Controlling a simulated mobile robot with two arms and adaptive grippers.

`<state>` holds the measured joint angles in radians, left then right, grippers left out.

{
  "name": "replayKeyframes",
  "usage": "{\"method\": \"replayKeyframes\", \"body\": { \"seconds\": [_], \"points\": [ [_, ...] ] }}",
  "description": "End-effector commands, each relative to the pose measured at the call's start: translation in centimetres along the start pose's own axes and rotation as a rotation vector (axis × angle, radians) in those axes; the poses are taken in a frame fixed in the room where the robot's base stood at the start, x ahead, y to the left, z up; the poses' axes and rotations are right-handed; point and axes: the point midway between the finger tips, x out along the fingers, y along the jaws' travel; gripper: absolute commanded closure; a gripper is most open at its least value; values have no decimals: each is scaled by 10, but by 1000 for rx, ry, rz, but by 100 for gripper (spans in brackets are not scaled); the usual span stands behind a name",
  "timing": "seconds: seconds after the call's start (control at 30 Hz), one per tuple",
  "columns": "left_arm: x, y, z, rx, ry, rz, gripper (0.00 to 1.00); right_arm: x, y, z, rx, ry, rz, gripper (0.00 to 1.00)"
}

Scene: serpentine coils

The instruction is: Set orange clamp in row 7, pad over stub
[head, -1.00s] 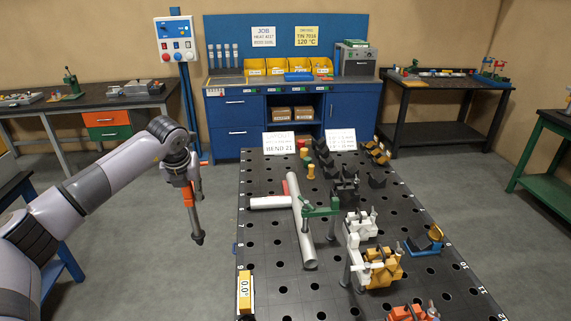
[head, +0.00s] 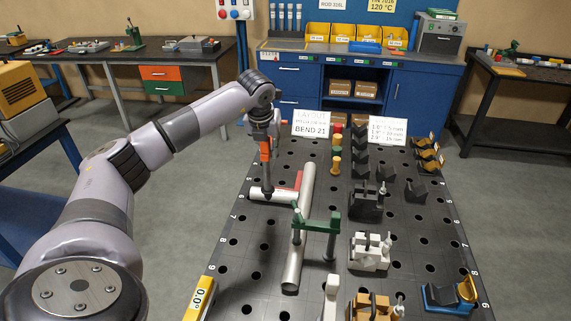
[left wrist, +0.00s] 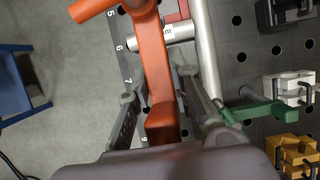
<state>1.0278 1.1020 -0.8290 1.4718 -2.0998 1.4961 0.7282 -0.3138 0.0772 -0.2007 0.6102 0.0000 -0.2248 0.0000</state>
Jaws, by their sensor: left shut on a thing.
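My left gripper (left wrist: 165,108) is shut on the orange clamp (left wrist: 155,70), whose body runs up between the fingers in the left wrist view. In the head view the orange clamp (head: 265,148) hangs below my left gripper (head: 263,128), its dark lower end in line with the stub (head: 283,197). I cannot tell whether they touch. The stub is a short pale pipe meeting the long silver pipe (head: 296,255) from the left. In the left wrist view the clamp covers part of the stub (left wrist: 142,43), near edge numbers 6 and 7. My right gripper is out of view.
A green clamp (head: 318,223) stands across the long pipe. A red piece (head: 298,181) sits at the pipe junction. White (head: 370,252) and yellow (head: 372,306) fixtures stand at right. A yellow level (head: 199,298) lies at the near left edge. The left table strip is otherwise clear.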

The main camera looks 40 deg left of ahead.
Motion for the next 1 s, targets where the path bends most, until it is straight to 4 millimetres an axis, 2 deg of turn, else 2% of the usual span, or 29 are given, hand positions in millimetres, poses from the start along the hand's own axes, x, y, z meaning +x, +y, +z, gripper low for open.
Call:
{"method": "replayKeyframes", "body": {
  "seconds": [0.03,0.1,0.27,0.4,0.67,1.0],
  "points": [
    [12,0,-4,-1,-4,-1,100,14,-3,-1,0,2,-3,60],
    [21,0,-8,-1,-4,-1,100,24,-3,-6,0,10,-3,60],
    [40,0,-16,-1,-4,-1,100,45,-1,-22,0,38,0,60],
    [51,0,-20,-1,-5,-1,100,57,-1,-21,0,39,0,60],
    [58,0,-23,-1,-4,-1,100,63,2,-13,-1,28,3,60],
    [85,0,-34,-1,-4,-1,100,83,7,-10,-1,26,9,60]
  ]
}}
